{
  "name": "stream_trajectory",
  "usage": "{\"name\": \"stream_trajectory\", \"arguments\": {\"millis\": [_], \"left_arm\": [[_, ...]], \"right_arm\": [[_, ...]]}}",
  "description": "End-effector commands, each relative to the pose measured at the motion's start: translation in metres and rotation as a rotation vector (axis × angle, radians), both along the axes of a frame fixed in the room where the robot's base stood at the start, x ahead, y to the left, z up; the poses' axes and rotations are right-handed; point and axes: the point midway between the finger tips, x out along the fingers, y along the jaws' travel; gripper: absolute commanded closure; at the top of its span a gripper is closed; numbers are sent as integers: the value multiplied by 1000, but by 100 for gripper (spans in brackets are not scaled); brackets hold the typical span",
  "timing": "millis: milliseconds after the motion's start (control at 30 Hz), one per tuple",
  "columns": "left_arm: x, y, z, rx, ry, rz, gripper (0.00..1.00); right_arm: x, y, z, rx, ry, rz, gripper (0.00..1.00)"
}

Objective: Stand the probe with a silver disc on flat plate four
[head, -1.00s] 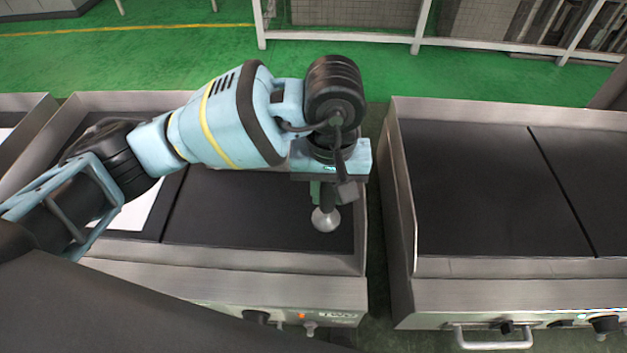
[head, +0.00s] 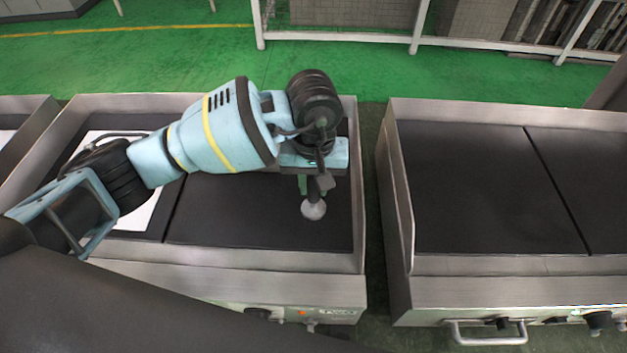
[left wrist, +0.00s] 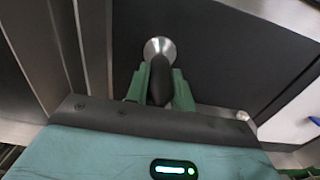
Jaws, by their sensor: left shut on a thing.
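The probe (head: 313,210) has a dark handle and a round silver disc at its lower end. My left gripper (head: 315,186) is shut on the handle, disc downward, over the right-hand dark plate (head: 240,215) of the left unit. I cannot tell whether the disc touches that plate. In the left wrist view the disc (left wrist: 158,47) shows beyond the green fingers (left wrist: 160,85), which flank the dark handle. Two dark flat plates are on the right unit, a left one (head: 465,190) and a right one (head: 590,170). No number four is readable. My right gripper is not in view.
A gap (head: 372,220) with raised metal rims separates the two units. A white sheet (head: 140,215) lies on the left unit's left plate, partly behind my arm. Both plates of the right unit are bare. Knobs and a handle (head: 490,337) line the front.

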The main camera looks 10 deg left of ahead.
Motion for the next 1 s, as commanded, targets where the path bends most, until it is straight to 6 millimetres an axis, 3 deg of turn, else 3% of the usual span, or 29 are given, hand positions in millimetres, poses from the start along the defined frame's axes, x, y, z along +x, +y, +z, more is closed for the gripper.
{"name": "stream_trajectory", "arguments": {"millis": [267, 300, 467, 767, 1000], "left_arm": [[0, 0, -4, 0, 1, -1, 100], [0, 0, -4, 0, 2, 0, 73], [0, 0, -3, 0, 1, 0, 54], [0, 0, -1, 0, 0, 0, 54], [1, 0, 27, -1, -3, 0, 54]], "right_arm": [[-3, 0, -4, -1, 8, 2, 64], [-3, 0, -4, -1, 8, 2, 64], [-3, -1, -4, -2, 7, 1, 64], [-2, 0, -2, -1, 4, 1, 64], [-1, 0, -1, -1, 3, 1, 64]]}}
